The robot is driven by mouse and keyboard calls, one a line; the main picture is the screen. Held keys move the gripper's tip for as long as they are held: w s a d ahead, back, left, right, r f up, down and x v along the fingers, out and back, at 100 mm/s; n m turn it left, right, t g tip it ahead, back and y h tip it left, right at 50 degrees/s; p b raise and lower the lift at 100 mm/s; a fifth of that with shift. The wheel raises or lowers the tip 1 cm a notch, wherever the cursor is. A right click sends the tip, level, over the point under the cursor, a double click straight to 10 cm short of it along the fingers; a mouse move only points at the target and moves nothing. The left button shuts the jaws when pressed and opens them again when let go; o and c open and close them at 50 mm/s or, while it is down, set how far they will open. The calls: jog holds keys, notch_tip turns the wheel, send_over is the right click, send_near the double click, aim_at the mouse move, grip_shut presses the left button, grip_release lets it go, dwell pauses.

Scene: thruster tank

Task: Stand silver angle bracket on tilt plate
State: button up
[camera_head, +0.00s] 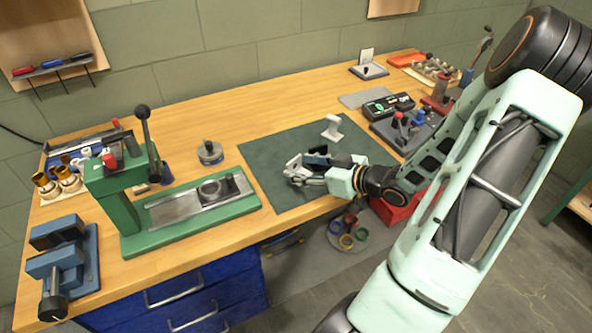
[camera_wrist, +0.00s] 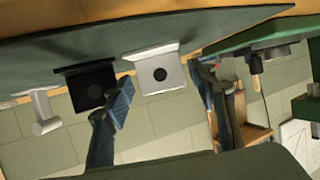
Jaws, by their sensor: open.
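The silver angle bracket (camera_wrist: 160,72) stands on the dark green mat, one flange flat and the other upright with a round dark hole. My gripper (camera_wrist: 164,88) is open, with one finger on each side of the bracket in the wrist view; I cannot tell whether they touch it. In the head view my gripper (camera_head: 293,175) is low over the mat and partly hides the bracket (camera_head: 294,161). A black angle bracket (camera_wrist: 91,86) stands beside one finger. I cannot surely tell which thing is the tilt plate; a metal plate (camera_head: 165,213) lies on a green base at the left.
A white post (camera_head: 332,128) stands on the mat (camera_head: 262,152) behind my gripper. A round metal piece (camera_head: 210,153) sits left of the mat. The green press (camera_head: 122,190) and blue vise (camera_head: 62,265) are further left. A meter (camera_head: 388,106) and red-knobbed fixture stand right.

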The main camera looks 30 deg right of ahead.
jog(key=shift+x, duration=0.95)
jog(key=shift+s, duration=0.1)
jog(key=shift+c, duration=0.3)
jog(key=c, duration=1)
jog(key=shift+r, duration=0.1)
